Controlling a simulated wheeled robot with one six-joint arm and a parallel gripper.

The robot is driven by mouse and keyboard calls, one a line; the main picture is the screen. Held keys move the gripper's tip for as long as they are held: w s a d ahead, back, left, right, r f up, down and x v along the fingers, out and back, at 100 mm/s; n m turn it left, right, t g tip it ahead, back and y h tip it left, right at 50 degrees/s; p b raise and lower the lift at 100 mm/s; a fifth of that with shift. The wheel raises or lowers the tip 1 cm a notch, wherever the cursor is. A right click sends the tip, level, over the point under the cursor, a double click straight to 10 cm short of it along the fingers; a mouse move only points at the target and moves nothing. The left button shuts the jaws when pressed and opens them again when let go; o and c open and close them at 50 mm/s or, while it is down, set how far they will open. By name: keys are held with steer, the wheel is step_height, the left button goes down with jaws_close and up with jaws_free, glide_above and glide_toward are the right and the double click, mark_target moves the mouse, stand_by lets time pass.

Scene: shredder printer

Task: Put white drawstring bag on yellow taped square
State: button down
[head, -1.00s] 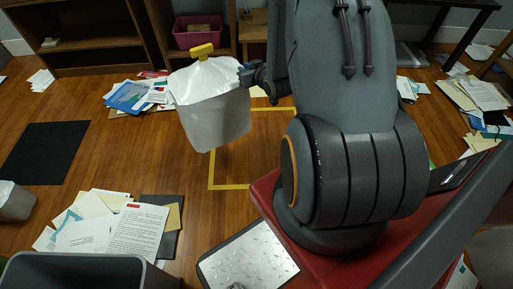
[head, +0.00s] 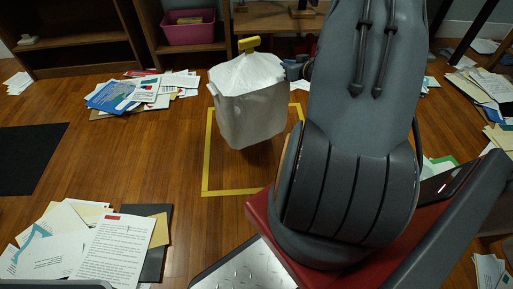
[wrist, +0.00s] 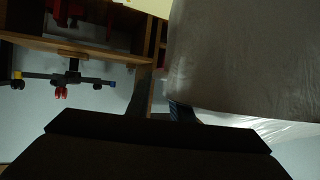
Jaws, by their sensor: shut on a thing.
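The white drawstring bag (head: 250,105) with a yellow tie (head: 249,43) at its top hangs upright in the head view. It appears in front of the yellow taped square (head: 206,150) on the floor and seems held above it; the exact height is hard to tell. My gripper (head: 297,70) is at the bag's right side, shut on it, partly hidden by my arm. In the wrist view the bag (wrist: 240,60) fills the upper right. The taped square's right part is hidden behind the bag and my arm.
Papers (head: 140,95) lie beyond the square to the left, and more papers (head: 110,245) lie at the front left. A black mat (head: 28,158) is at the far left. A pink bin (head: 188,27) sits on a shelf at the back. Bare floor surrounds the square's left side.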

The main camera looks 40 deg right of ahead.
step_height(320, 180, down, 12)
steer(key=s+d+b, duration=0.1)
steer(key=d+b, duration=0.2)
steer(key=b, duration=0.5)
steer(key=shift+s, duration=0.1)
steer(key=c, duration=1.6)
jaws_free()
steer(key=shift+a+f, duration=0.1)
steer(key=shift+o, duration=0.2)
steer(key=p+v, duration=0.7)
steer(key=v, duration=0.5)
steer(key=shift+a, duration=0.1)
